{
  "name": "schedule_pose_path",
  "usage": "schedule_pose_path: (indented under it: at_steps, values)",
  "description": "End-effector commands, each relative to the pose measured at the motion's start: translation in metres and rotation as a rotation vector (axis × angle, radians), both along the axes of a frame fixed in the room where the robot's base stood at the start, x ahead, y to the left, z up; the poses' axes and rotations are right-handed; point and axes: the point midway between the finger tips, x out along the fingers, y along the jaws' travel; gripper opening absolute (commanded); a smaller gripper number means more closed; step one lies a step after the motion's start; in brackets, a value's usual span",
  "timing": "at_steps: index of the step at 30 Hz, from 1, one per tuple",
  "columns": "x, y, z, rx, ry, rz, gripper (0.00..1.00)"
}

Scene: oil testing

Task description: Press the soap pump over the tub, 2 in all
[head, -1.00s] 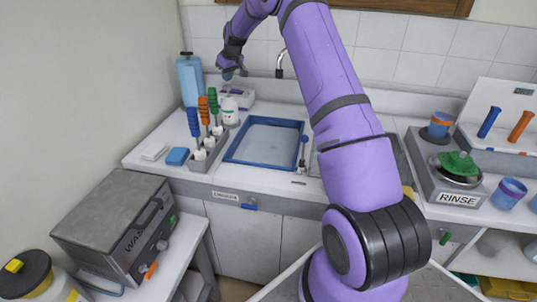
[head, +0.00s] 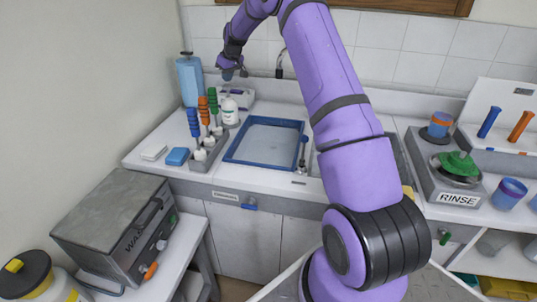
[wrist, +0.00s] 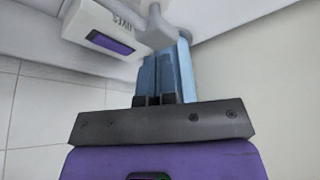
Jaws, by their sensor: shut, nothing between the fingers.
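The white soap pump bottle (head: 230,112) stands upright on the counter, behind the left part of the blue-rimmed tub (head: 232,151). The tub is shallow and pale inside. My gripper (head: 227,75) is shut and empty, with its blue fingertips pointing down just above the bottle's top in the head view. In the wrist view, the shut blue fingers (wrist: 166,68) reach toward a pale grey-white rounded part that looks like the pump head (wrist: 158,30). The fingertips partly overlap it, so I cannot tell whether they touch.
A blue canister (head: 190,82) and a rack (head: 199,166) of colour-handled tools stand to the left. A faucet (head: 280,66) rises at the back wall.

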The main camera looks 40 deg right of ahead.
Motion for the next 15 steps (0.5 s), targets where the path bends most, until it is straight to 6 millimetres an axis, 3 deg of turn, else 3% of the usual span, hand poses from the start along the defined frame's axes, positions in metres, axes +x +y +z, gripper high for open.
schedule_pose_path:
  at_steps: [15]
  values:
    - [0.0, 0.0, -0.016, 0.001, 0.001, 0.0, 0.0]
